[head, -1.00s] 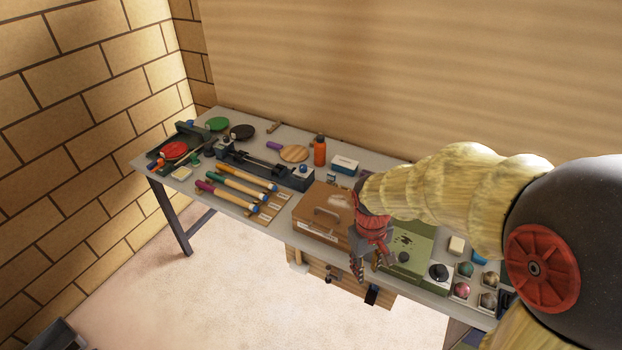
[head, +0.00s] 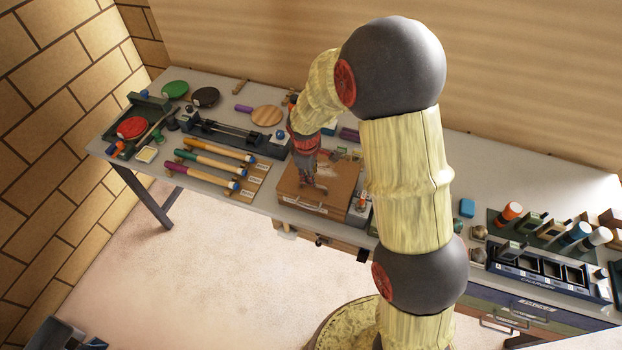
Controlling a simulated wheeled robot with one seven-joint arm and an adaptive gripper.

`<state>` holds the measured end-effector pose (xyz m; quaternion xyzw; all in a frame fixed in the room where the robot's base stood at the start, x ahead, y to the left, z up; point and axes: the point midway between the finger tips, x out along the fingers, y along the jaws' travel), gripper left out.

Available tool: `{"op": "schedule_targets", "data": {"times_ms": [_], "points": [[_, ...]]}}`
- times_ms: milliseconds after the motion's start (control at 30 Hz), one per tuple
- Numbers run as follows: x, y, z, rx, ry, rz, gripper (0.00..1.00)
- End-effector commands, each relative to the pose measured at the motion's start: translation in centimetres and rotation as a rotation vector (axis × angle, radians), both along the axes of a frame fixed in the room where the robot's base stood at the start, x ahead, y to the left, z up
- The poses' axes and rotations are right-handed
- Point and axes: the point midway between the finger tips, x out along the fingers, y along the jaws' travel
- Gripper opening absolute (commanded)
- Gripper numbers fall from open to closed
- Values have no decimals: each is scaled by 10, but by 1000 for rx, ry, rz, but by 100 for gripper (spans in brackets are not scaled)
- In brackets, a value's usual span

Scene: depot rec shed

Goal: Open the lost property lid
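A brown box (head: 340,189) with a flat, closed lid stands on the workbench near its front edge, just left of my arm. A pale label, too small to read, shows on its front. My gripper (head: 311,187) points down over the left part of the lid, by the place of its handle. The gripper hides much of the handle, and I cannot tell whether the fingers touch it. Whether the fingers are open or shut is too small to make out.
Several coloured-handled tools (head: 211,165) lie left of the box, with a dark rail fixture (head: 233,137) behind them. Paddles (head: 131,127) lie at the far left. A charger rack (head: 540,268) and small bottles stand at the right. My arm hides the middle bench.

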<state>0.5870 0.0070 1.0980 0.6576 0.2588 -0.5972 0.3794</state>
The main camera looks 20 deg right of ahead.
Motion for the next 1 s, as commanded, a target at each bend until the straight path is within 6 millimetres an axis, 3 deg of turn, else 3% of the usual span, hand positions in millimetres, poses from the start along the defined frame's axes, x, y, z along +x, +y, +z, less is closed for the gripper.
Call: {"op": "schedule_targets", "data": {"times_ms": [333,700,1000], "points": [[7,-5,-44,1,1,-1,27],[8,-6,-50,1,-1,-1,27],[8,-5,-49,1,-1,-1,10]]}}
